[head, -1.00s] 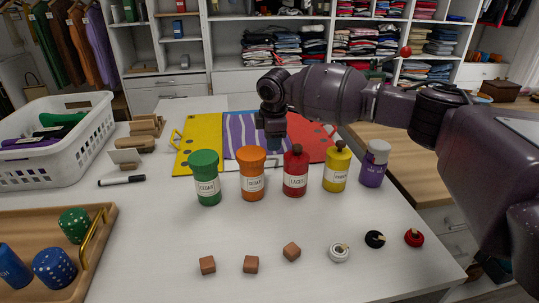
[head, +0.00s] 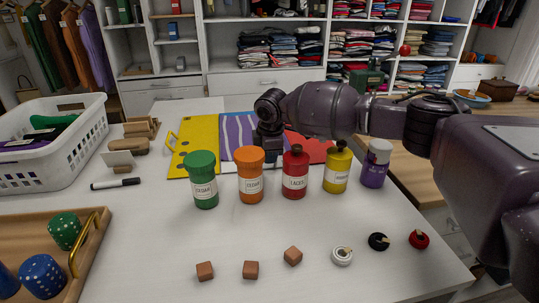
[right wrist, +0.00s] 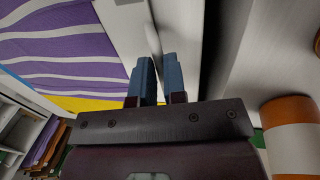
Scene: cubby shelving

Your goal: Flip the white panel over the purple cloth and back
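The purple cloth (head: 238,128) with white stripes lies flat on the folding board, between its yellow panel (head: 198,133) and its red panel (head: 312,150). My right gripper (head: 268,153) is low at the near side of the cloth, behind the orange and red bottles. In the right wrist view its blue-grey fingertips (right wrist: 161,75) stand close together on either side of the edge of the white panel (right wrist: 153,35), and appear shut on it. In the head view the bottles and the gripper hide most of this panel. My left gripper is out of view.
A row of several bottles, including an orange one (head: 251,180) and a red one (head: 295,178), stands just in front of the board. A white basket (head: 45,150) and a wooden tray (head: 95,255) are at left. Small blocks and spools lie in front.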

